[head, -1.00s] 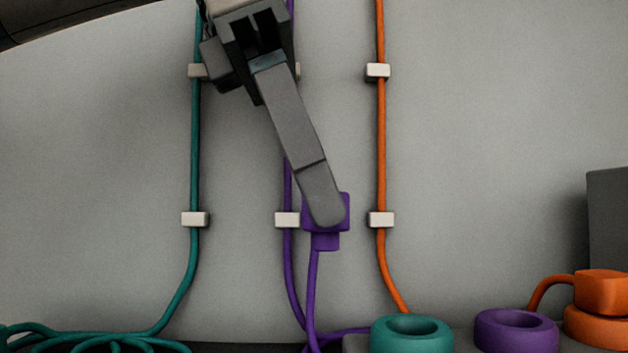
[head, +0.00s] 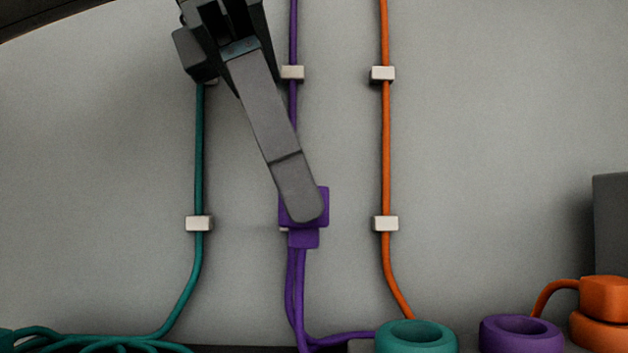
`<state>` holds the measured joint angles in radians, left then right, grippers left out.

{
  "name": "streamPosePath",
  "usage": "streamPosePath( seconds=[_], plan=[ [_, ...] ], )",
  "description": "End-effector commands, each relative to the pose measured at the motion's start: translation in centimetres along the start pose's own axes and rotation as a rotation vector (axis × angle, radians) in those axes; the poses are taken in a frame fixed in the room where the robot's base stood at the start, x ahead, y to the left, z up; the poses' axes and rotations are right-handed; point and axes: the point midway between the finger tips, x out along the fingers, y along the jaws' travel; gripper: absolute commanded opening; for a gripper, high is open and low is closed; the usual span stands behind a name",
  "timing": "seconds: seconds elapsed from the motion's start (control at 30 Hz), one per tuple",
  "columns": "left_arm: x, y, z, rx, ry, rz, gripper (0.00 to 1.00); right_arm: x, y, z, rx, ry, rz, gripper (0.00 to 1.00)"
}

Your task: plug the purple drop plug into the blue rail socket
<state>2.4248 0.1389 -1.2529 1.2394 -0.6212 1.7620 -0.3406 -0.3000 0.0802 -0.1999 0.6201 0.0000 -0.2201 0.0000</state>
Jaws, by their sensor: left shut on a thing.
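The purple plug (head: 303,237) is in the middle of the head view, with its purple cord (head: 296,285) hanging from its lower end. My left gripper (head: 301,204) comes down from the top left and is shut on the plug; its finger covers much of the plug's front. The plug is held in front of the middle cord's lower clip, which it almost hides. A teal ring socket (head: 415,338), a purple ring socket (head: 520,335) and an orange one (head: 598,333) sit at the lower right. No clearly blue socket shows. My right gripper is not in view.
Teal (head: 199,150) and orange (head: 385,150) cords run down the grey wall (head: 480,130) through pale clips. The teal cord lies coiled at lower left. An orange plug (head: 604,297) sits on the orange socket. A dark box (head: 612,220) stands at the right edge.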

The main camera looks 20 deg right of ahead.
Motion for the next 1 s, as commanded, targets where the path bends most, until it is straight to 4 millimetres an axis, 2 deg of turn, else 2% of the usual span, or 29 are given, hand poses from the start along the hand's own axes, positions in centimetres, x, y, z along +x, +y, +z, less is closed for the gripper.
streamPosePath(
  seconds=[0.27, 1.0],
  plan=[
    [-0.5, -1.0, -1.4, 0.001, 0.0, -0.001, 0.05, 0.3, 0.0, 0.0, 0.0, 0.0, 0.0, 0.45],
    [-0.4, -1.4, -1.3, -0.047, 0.009, 0.019, 0.05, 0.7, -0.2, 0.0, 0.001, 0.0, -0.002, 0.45]
  ],
)
